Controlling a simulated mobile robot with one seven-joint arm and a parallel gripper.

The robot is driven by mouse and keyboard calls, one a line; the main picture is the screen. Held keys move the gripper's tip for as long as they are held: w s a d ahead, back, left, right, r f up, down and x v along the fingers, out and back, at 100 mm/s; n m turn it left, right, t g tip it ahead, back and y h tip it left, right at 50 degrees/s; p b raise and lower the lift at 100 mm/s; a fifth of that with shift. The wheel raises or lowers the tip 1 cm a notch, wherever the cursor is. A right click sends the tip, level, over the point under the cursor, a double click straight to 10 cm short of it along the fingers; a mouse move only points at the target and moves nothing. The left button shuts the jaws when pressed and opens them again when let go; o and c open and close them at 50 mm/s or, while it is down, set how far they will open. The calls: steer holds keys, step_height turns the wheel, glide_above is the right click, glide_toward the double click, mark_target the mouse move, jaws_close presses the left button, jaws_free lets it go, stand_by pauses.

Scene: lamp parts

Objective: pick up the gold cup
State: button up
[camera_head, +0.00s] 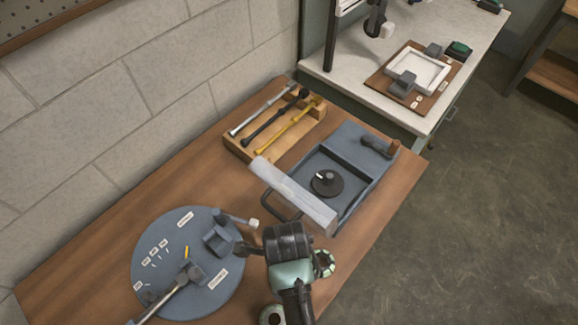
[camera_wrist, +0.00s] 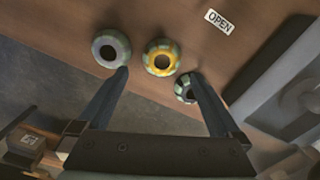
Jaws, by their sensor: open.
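The gold cup (camera_wrist: 150,48), a small round ring with yellow and pale green patches and a dark centre hole, is on the wooden table in the wrist view. My gripper (camera_wrist: 160,74) is open, with its two dark fingers apart on either side of the lower part of this cup in the picture. Nothing is held. I cannot tell how far above the cup the fingertips are. In the head view my arm covers the spot and the gold cup does not show.
A grey-green cup (camera_wrist: 98,50) lies close left of the gold one. A dark green cup (camera_wrist: 181,92) is at the right finger, partly hidden by it. A grey tray box (camera_head: 357,150), a round grey plate (camera_head: 160,235) and a wooden tool rack (camera_head: 240,150) share the table (camera_head: 110,222).

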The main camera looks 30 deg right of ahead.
steer(key=f, duration=0.2)
steer(key=shift+w+f, duration=0.2)
steer(key=shift+f, duration=0.2)
steer(key=shift+s+d+f+p, duration=0.15)
steer(key=shift+s+f+p, duration=0.15)
steer(key=shift+f, duration=0.4)
steer(key=shift+d+f+p, duration=0.15)
steer(key=shift+f, duration=0.95)
steer(key=shift+d+f+p, duration=0.1)
steer(key=shift+f+p, duration=0.05)
steer(key=shift+f, duration=0.9)
steer(key=c, duration=1.2)
steer(key=shift+r, duration=0.1)
